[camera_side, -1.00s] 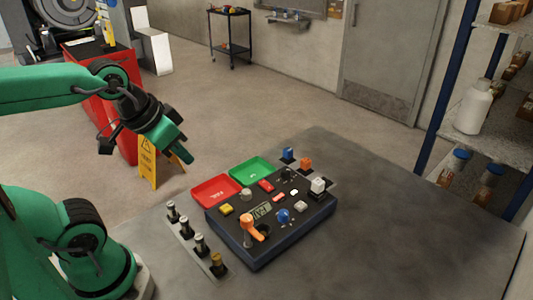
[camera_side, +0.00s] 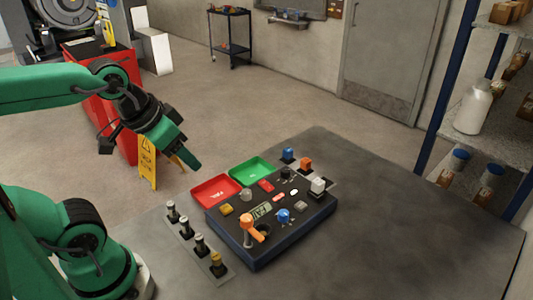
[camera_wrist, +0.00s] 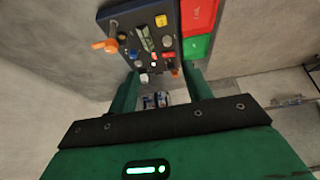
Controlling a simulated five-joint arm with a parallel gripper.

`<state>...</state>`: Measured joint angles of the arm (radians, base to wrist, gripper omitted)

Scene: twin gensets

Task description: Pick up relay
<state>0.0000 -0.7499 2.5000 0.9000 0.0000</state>
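No part is plainly marked as the relay. Small plug-in blocks stand at the panel's back right: a blue block (camera_side: 288,155), an orange block (camera_side: 305,164) and a white block (camera_side: 318,186). My gripper (camera_side: 194,164) hangs in the air left of the panel, above the trays, touching nothing. In the wrist view its two green fingers (camera_wrist: 162,84) are spread apart with nothing held. The white block (camera_wrist: 143,78) and part of an orange one (camera_wrist: 175,73) show beyond the fingertips.
The dark control panel (camera_side: 234,240) carries an orange lever (camera_side: 252,226), a blue knob (camera_side: 283,216) and several buttons. A red tray (camera_side: 208,192) and a green tray (camera_side: 243,178) lie behind it. Several upright cylinders (camera_side: 200,244) stand at its left. The table's right side is clear.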

